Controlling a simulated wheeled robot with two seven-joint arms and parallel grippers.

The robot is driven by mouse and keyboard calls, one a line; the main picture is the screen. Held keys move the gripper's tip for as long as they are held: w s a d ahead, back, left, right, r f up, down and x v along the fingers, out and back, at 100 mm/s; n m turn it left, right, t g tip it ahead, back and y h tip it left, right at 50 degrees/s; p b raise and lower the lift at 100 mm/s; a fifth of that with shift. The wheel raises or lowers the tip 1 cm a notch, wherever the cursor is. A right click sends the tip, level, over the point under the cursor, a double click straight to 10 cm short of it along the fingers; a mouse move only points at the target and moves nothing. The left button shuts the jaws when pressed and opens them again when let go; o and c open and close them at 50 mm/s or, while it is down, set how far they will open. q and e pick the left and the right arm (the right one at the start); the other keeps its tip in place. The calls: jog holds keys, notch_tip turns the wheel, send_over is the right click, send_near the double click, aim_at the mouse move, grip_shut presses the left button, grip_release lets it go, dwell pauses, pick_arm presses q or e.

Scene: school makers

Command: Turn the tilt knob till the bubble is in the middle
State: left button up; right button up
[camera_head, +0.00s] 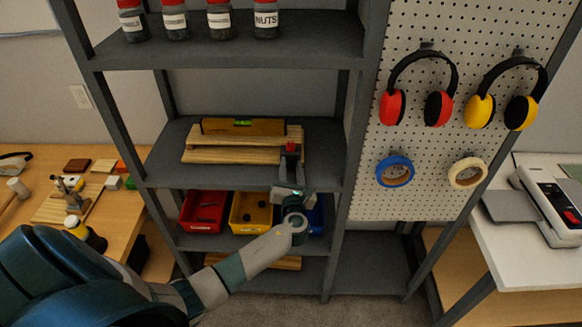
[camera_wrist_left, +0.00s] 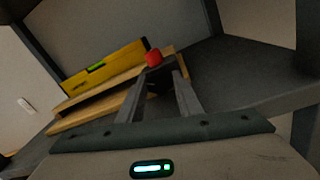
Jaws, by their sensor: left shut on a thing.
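A yellow spirit level (camera_head: 220,127) with a green vial lies on a wooden tilt board (camera_head: 215,156) on the middle shelf. It also shows in the left wrist view (camera_wrist_left: 125,58), slanting in the picture. The bubble in the vial is too small to tell. The red-topped tilt knob (camera_head: 291,147) is at the board's right end. My left gripper (camera_head: 291,160) reaches it from the front and is shut on it. In the left wrist view the red top (camera_wrist_left: 153,57) stands just beyond the fingertips (camera_wrist_left: 160,72), with a dark part between the fingers. My right gripper is not in view.
Labelled jars (camera_head: 220,20) stand on the upper shelf (camera_head: 320,45). Red (camera_head: 203,212) and yellow (camera_head: 250,212) bins sit below, with a blue one partly behind my arm. A pegboard (camera_head: 430,150) with ear muffs and tape rolls is to the right. The middle shelf's right end (camera_head: 325,165) is free.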

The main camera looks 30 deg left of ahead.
pick_arm(q)
jog(key=shift+n, duration=0.4)
jog(key=n+b, duration=0.1)
jog(key=n, duration=0.1)
jog(key=shift+n, duration=0.3)
jog(key=n+b, duration=0.1)
jog(key=n, duration=0.2)
jog(key=shift+h, duration=0.3)
jog(key=shift+a+r+n+b, duration=0.1)
jog(key=shift+n+b, duration=0.45)
jog(key=shift+n, duration=0.45)
jog(key=o, duration=1)
jog(key=shift+o, duration=0.2)
jog(key=shift+s, duration=0.1)
